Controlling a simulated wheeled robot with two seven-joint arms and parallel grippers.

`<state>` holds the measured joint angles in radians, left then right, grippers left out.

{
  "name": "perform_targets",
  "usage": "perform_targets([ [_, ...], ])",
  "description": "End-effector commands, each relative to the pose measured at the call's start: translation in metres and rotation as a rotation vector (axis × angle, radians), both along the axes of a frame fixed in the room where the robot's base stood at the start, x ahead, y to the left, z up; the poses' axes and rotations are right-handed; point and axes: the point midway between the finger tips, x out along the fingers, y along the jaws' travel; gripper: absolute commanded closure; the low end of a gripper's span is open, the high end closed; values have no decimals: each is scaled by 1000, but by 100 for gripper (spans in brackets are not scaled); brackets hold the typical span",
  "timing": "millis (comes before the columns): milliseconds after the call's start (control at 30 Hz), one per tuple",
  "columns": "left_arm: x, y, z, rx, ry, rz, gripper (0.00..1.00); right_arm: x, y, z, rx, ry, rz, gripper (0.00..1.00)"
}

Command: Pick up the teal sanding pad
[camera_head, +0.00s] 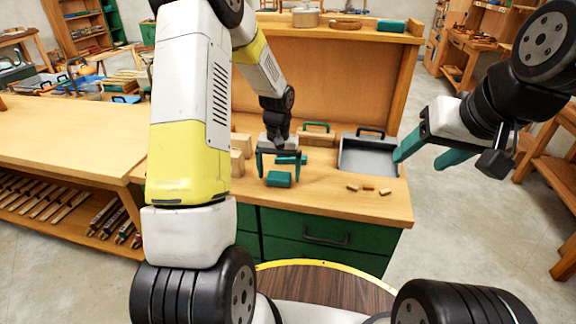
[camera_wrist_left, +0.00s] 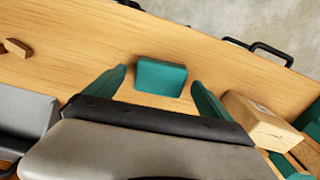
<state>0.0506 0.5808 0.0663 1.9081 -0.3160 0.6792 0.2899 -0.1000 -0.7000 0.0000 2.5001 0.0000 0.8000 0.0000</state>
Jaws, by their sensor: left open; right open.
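A teal block, seemingly the sanding pad (camera_head: 280,180), lies flat on the wooden bench top (camera_head: 330,199). My left gripper (camera_head: 278,177) is open above the bench just behind it, fingers pointing down. In the left wrist view the pad (camera_wrist_left: 161,76) shows between the open fingertips of the left gripper (camera_wrist_left: 158,76), with bare wood visible on both sides. I cannot tell whether the fingers reach its height. Another teal piece (camera_head: 291,159) shows behind, partly hidden by the gripper. My right gripper (camera_head: 420,161) is open and empty, right of the bench.
A grey metal tray (camera_head: 367,157) stands right of the left gripper, with several small wood pieces (camera_head: 368,189) in front. Wooden blocks (camera_head: 238,162) stand to the left. A box with a green handle (camera_head: 318,134) is behind. Another teal block (camera_head: 391,26) rests on the upper shelf.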

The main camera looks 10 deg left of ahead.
Motion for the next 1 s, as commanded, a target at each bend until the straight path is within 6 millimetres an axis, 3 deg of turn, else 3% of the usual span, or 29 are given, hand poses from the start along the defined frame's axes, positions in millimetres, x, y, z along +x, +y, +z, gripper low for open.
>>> perform_targets([
  [33,0,0,0,0,0,0,6,0,0,0,0,0,0,40],
  [300,0,0,0,0,0,0,59,0,0,0,0,0,0,40],
  [400,0,0,0,0,-1,0,75,0,0,0,0,0,0,40],
  [767,1,0,7,0,-2,0,75,0,0,0,0,0,0,40],
  [1000,1,0,36,0,-5,1,75,0,0,0,0,0,0,40],
])
